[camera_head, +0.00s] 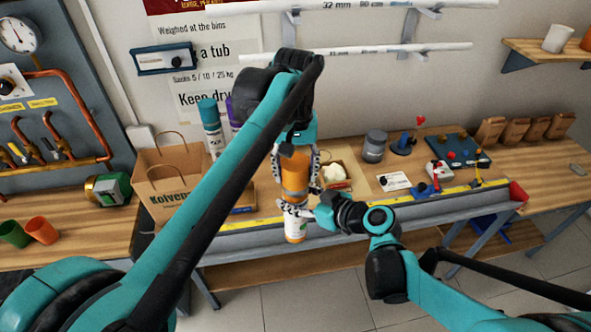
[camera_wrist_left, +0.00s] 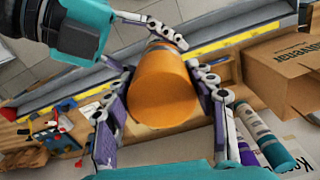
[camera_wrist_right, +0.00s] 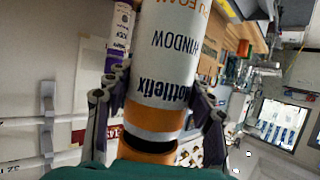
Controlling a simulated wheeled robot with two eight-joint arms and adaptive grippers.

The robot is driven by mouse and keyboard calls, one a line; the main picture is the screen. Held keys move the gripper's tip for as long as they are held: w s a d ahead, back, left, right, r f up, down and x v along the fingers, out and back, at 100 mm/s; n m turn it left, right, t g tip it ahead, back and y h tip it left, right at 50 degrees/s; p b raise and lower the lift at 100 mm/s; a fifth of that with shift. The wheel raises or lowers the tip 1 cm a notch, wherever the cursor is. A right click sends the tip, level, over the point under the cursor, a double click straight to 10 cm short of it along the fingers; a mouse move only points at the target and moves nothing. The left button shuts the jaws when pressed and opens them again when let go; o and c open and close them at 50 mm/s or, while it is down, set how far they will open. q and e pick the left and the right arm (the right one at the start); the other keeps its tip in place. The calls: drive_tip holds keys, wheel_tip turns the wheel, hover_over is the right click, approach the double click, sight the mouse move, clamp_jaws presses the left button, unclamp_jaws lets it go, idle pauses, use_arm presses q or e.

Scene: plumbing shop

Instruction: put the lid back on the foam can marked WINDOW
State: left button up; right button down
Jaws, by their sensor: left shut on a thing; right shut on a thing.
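The foam can (camera_wrist_right: 165,70) is white with an orange band; its WINDOW lettering is upside down in the right wrist view. In the head view, the can's white lower part (camera_head: 295,230) hangs in front of the bench's front edge. My right gripper (camera_head: 295,209) is shut around the can from the right. The orange lid (camera_head: 295,163) is above it, and my left gripper (camera_head: 296,156) is shut on it from above. The lid fills the middle of the left wrist view (camera_wrist_left: 162,90). In the right wrist view a dark band separates the can's orange band from orange below; I cannot tell whether they touch.
The wooden bench (camera_head: 365,207) stands behind the can, with a yellow rule along its front. A paper bag (camera_head: 175,180) and foam cans (camera_head: 211,125) stand left. A grey tub (camera_head: 375,146) and a white card (camera_head: 394,181) are right. Open floor lies in front.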

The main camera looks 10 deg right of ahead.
use_arm(q)
drive_tip(key=shift+f, duration=0.6)
drive_tip(key=o, duration=0.9)
drive_tip(key=shift+o, duration=0.2)
wheel_tip(320, 180, up, 12)
drive_tip(key=shift+f, duration=0.1)
drive_tip(key=shift+a, duration=0.1)
